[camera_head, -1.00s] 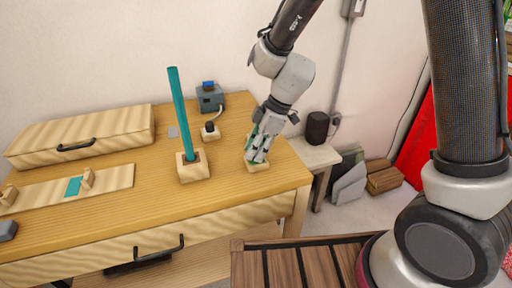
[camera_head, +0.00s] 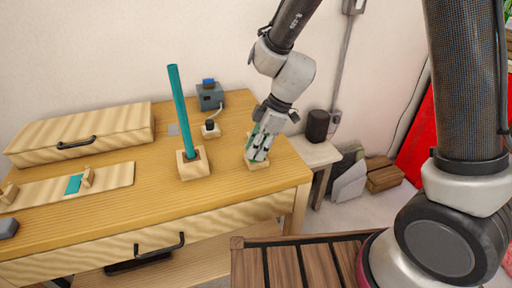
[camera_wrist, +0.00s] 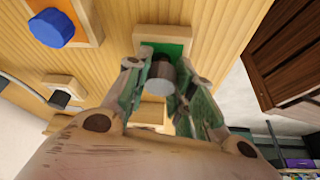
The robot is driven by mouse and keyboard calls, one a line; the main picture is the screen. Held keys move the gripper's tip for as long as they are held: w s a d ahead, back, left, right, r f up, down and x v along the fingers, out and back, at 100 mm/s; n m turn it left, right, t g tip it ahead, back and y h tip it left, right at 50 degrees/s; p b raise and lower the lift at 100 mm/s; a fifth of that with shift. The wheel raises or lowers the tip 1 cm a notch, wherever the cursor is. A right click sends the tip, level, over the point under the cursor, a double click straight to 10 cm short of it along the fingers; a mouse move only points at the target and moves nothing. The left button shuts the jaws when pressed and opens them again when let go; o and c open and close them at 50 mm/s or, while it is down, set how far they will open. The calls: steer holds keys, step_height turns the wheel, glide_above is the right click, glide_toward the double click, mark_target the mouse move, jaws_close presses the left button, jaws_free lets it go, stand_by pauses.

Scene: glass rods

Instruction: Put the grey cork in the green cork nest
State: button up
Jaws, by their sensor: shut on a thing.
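The grey cork (camera_wrist: 157,78) is a short grey cylinder between my fingertips in the wrist view. My gripper (camera_wrist: 155,90) is shut on it. The green cork nest (camera_wrist: 172,47) is a green square in a pale wooden block, directly at the cork. The cork covers part of the green; I cannot tell whether it touches the nest or hangs just above it. In the head view my gripper (camera_head: 257,152) points down at the nest's wooden block (camera_head: 258,166) near the table's right end, and its fingers hide the cork.
A tall teal rod (camera_head: 181,110) stands in a wooden block (camera_head: 194,167) left of my gripper. A small white block with a black knob (camera_head: 210,131) and a grey box (camera_head: 210,97) stand behind. A wooden case (camera_head: 82,135) lies far left.

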steer(key=shift+r, duration=0.4)
steer(key=shift+w, duration=0.1)
steer(key=shift+f, duration=0.7)
stand_by(0.6)
steer(key=o, duration=0.3)
steer(key=shift+o, duration=0.7)
steer(key=shift+f, duration=0.2)
steer(key=v, duration=1.1)
steer(key=shift+r, duration=0.15)
